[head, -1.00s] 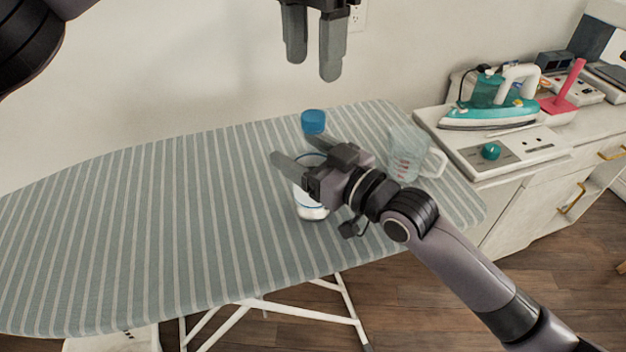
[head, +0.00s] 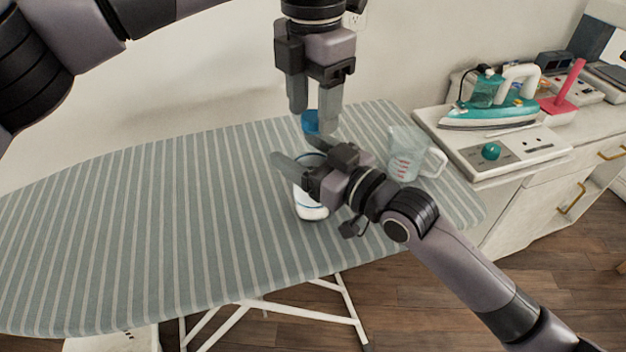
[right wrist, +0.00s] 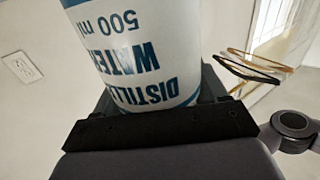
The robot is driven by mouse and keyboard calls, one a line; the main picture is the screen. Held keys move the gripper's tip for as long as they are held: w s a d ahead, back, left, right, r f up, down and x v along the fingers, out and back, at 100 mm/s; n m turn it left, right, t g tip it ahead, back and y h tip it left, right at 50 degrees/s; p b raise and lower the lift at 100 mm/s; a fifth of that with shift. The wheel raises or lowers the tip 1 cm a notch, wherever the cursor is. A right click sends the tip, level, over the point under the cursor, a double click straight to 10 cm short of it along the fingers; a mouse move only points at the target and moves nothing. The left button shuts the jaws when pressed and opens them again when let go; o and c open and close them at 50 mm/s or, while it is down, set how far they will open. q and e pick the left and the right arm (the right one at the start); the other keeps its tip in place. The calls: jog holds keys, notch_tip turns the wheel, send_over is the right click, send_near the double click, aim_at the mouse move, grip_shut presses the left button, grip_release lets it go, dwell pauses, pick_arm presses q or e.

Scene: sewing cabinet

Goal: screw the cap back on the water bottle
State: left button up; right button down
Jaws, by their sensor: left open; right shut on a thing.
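The white water bottle (head: 311,207) stands upright over the ironing board. My right gripper (head: 297,153) is shut on its body. The right wrist view shows the bottle's white side with blue lettering (right wrist: 140,60) close up between the jaws. The blue cap (head: 311,122) shows directly above the bottle in the head view. The right gripper hides the part between them, so I cannot tell whether the cap is seated on the neck. My left gripper (head: 314,120) points down from above, open, with its fingers on either side of the cap. I cannot tell whether they touch it.
The striped ironing board (head: 150,220) is clear to the left. A clear measuring jug (head: 405,153) stands close to the right of the bottle. A teal iron (head: 490,105) rests on the cabinet at right. The wall is behind.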

pick_arm(q)
jog(key=shift+f, duration=0.15)
jog(key=shift+c, duration=0.3)
grip_shut()
jog(key=shift+o, duration=1)
grip_release()
notch_tip(320, 180, up, 12)
